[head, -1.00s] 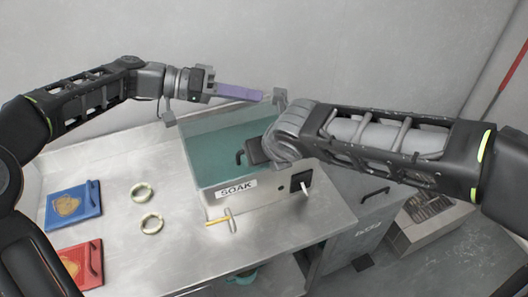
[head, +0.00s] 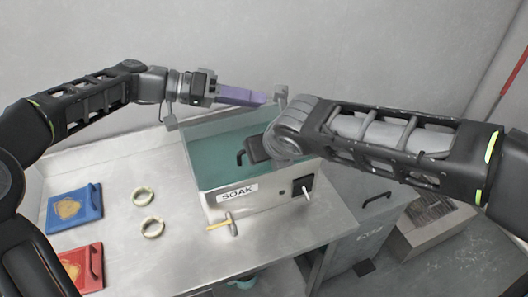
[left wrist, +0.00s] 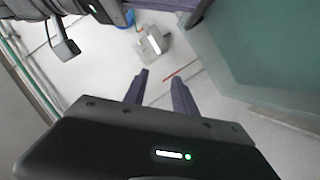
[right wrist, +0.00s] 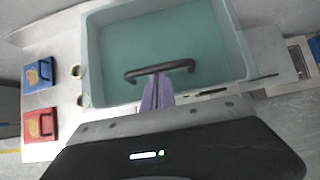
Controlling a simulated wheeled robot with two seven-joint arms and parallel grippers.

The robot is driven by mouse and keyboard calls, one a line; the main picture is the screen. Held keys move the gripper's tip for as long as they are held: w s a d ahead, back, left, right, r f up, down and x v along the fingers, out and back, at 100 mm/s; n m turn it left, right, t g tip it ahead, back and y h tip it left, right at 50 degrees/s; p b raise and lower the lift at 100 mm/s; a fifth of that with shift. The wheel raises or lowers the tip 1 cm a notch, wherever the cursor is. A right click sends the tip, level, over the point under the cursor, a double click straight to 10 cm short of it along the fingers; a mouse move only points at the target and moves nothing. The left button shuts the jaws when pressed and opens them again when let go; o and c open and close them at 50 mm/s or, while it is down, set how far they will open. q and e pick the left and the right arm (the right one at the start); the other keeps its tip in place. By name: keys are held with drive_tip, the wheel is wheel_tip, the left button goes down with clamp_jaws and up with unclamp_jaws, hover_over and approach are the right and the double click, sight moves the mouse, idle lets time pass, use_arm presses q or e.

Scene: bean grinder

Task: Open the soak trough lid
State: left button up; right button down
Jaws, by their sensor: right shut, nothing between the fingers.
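The soak trough (head: 238,194) is a metal box with a SOAK label and clear-looking upper walls. Its teal lid surface (right wrist: 160,40) carries a dark bar handle (right wrist: 160,70). The handle also shows in the head view (head: 240,157); I cannot tell whether the lid is raised. My right gripper (right wrist: 158,76) is shut with its purple fingertips at the handle's middle, nothing between them; contact is unclear. In the head view its fingertips are hidden. My left gripper (left wrist: 160,76) is open and empty. In the head view its purple fingers reach over the trough's far edge.
A small yellow-handled tool (head: 222,222) lies before the trough. Two pale rings (head: 152,227), a blue board (head: 75,207) and a red board (head: 78,267) lie on the metal counter (head: 115,190). A switch (head: 303,186) sits on the trough's front.

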use_arm(q)
drive_tip(key=v, duration=1.2)
idle(0.3)
